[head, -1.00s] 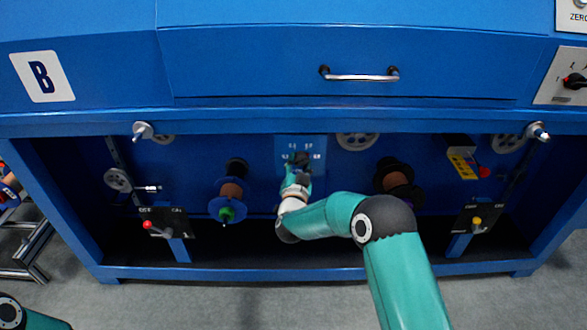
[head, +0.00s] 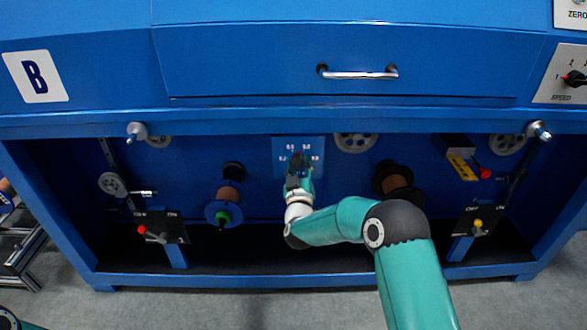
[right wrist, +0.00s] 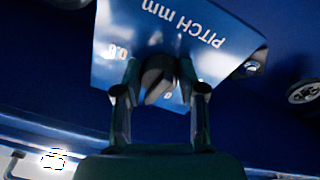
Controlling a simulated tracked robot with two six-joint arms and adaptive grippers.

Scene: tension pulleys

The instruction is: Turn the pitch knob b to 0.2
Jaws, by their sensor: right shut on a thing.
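The dark pitch knob (right wrist: 158,80) sits on the blue panel (right wrist: 122,35) marked "PITCH mm", which appears upside down in the right wrist view. My right gripper (right wrist: 160,88) is shut on the knob, with one finger on either side. A 0.6 mark shows beside the left finger; other numbers are partly hidden. In the head view the same panel (head: 280,143) is in the middle under the machine, and my right gripper (head: 299,162) is against it and covers the knob. The knob's setting cannot be read. My left gripper is out of view.
A spool with a green hub (head: 222,217) is left of my right arm, and a dark spool (head: 397,180) is right of it. Switch boxes with a red lever (head: 143,230) and a yellow knob (head: 478,223) flank the recess. The machine's lower front beam (head: 250,275) runs below.

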